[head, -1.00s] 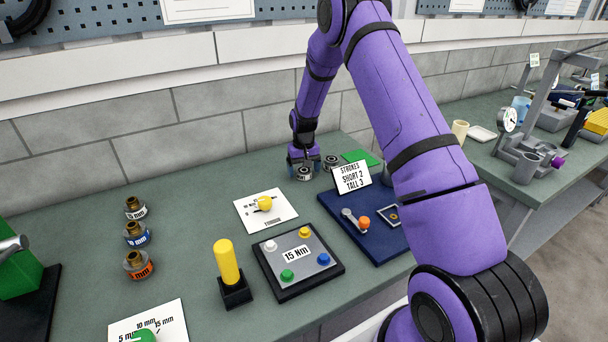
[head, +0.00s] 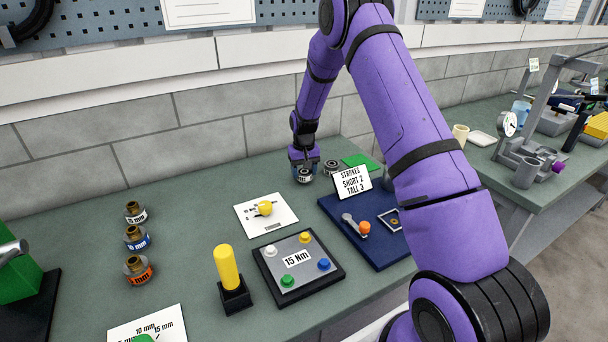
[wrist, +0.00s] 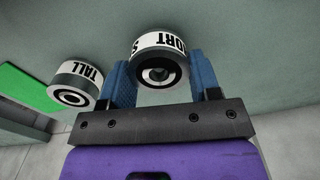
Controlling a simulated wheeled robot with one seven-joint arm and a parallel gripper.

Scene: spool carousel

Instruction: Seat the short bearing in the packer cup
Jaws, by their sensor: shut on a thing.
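The short bearing (wrist: 160,66) is a grey ring with a white band whose lettering partly reads "ORT", upside down in the wrist view. My gripper (wrist: 162,78) has its blue fingers on both sides of it and is shut on it. In the head view my gripper (head: 304,172) is at the back of the bench, with the short bearing (head: 304,178) low between its fingers. I cannot tell whether the bearing touches the bench. The tall bearing (wrist: 75,86) is beside it, and also shows in the head view (head: 331,167). I cannot make out the packer cup for certain.
A blue tray (head: 341,212) holds a lever with an orange knob (head: 364,228). A card reading "Strokes short 2 tall 3" (head: 351,182) stands at its back. A green pad (head: 360,161) lies behind. A 15 Nm panel (head: 265,255) and yellow post (head: 227,266) stand in front.

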